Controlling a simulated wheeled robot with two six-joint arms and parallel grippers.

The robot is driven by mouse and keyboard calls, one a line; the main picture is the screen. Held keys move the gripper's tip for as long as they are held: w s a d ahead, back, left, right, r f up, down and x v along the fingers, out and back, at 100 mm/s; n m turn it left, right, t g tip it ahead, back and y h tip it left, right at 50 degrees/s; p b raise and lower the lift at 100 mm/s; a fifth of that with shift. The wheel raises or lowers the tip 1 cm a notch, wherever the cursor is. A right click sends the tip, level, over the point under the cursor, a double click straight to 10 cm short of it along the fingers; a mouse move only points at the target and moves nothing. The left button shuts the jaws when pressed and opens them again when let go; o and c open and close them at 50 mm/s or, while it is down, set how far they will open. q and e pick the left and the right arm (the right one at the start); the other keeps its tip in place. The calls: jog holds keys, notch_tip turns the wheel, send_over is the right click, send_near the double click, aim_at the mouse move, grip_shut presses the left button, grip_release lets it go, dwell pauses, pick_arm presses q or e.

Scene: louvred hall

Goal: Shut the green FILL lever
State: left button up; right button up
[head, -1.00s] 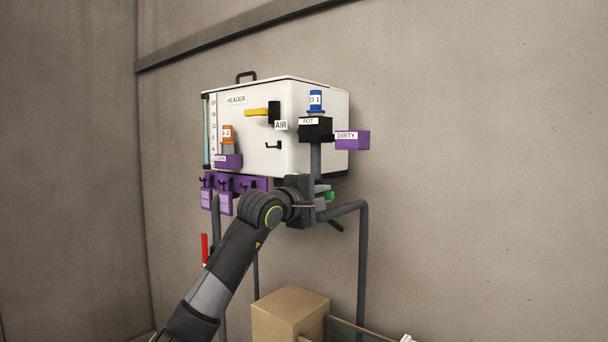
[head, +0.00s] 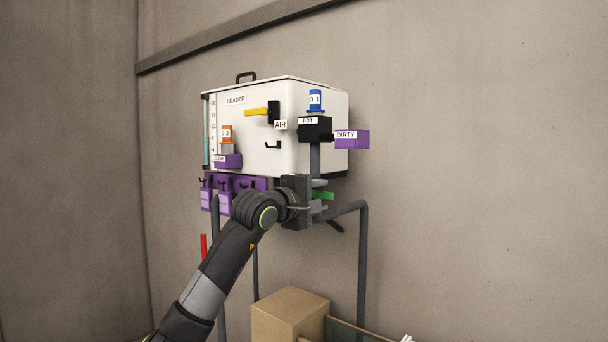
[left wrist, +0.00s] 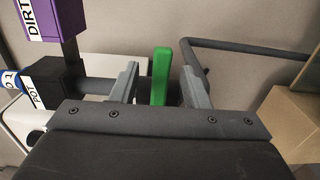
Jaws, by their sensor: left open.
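The green FILL lever (head: 323,195) shows just right of my left gripper (head: 320,195) in the head view, under the black POT block. In the left wrist view the green lever (left wrist: 161,76) stands between the two grey fingers of my left gripper (left wrist: 160,85). The fingers are open, with a gap to the lever on each side, narrower on its right. The lever's lower end is hidden behind the gripper body. My right gripper is not in view.
The white HEADER tank (head: 245,135) hangs above, with a yellow AIR lever (head: 256,111). The black POT block (head: 315,130) and purple DIRTY block (head: 352,139) are close above the gripper. A grey pipe (head: 362,260) bends down at right. A cardboard box (head: 288,315) stands below.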

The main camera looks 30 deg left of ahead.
pick_arm(q)
jog(key=shift+s+a+b, duration=0.15)
jog(key=shift+s+b, duration=0.7)
jog(key=shift+s, duration=0.65)
jog(key=shift+s+a+b, duration=0.1)
jog(key=shift+s+b, duration=0.75)
jog(key=shift+s, duration=0.6)
